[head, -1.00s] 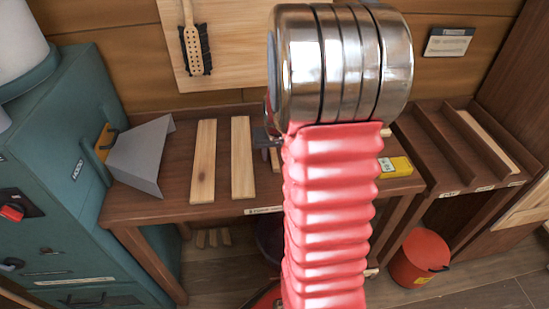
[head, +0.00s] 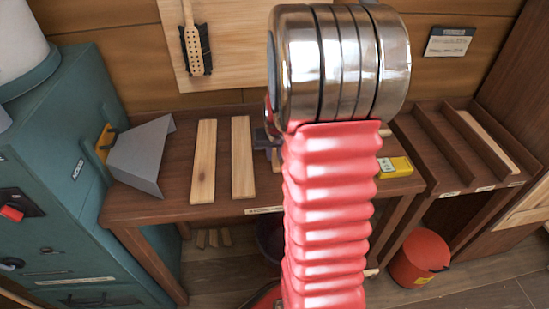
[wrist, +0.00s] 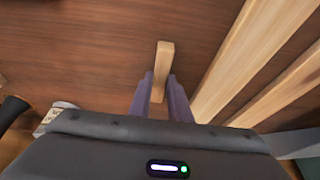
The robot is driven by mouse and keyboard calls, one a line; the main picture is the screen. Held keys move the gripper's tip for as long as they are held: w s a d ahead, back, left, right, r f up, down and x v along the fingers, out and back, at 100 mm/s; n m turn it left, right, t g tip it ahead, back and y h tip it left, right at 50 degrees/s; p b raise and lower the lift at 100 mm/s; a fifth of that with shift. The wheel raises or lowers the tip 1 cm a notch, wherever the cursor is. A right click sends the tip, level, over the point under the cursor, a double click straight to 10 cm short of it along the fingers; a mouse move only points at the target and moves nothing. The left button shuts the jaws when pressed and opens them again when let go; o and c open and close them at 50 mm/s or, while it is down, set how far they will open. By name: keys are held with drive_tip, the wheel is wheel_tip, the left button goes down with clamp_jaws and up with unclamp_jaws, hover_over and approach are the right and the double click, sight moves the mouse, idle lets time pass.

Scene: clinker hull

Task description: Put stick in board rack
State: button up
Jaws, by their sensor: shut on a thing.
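My gripper (wrist: 160,82) has two purple fingers in the wrist view, shut on a short pale wooden stick (wrist: 164,58). The stick's far end shows past the fingertips, over the brown bench top; I cannot tell whether it touches the bench. In the head view my arm hides most of the gripper; a bit of the stick (head: 276,160) shows beside the arm. The board rack (head: 428,130), a brown stand with upright dividers at the right, holds one pale board (head: 487,141) in its right slot.
Two pale boards (head: 204,162) (head: 242,158) lie on the bench (head: 150,208), left of the gripper in the head view. A grey metal scoop-like piece (head: 140,155) is at the bench's left end. A yellow box (head: 397,167) lies near the rack. A red bucket (head: 418,258) stands below.

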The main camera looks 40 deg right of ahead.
sight(274, 157)
clamp_jaws()
wheel_tip(274, 157, up, 10)
idle(0.6)
idle(0.5)
